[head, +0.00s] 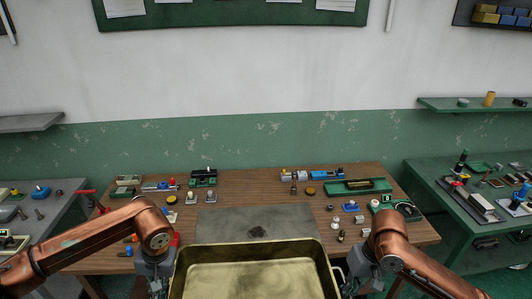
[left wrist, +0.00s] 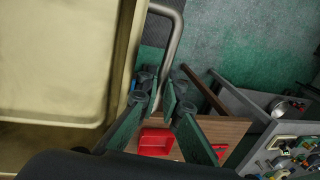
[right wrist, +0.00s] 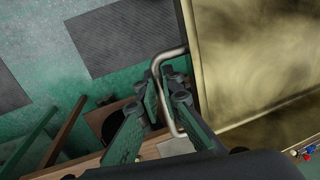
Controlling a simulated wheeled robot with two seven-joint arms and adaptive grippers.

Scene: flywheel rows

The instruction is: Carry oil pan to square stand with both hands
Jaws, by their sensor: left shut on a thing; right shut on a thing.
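The oil pan (head: 255,278) is a brass-coloured, empty rectangular tray at the bottom of the head view, in front of the wooden table. Its wall also fills the left of the left wrist view (left wrist: 60,60) and the right of the right wrist view (right wrist: 250,60). My left gripper (head: 157,285) is shut on its left metal handle, seen in the left wrist view (left wrist: 176,35). My right gripper (head: 351,285) is shut on its right handle, seen in the right wrist view (right wrist: 160,62). I cannot make out a square stand for certain.
The wooden table (head: 245,180) holds small parts, tools and green trays along its back and sides. A grey flat plate (head: 215,228) with a dark mark lies at its middle. Cluttered benches stand left (head: 40,225) and right (head: 480,240). A red bin (left wrist: 156,142) shows near my left gripper.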

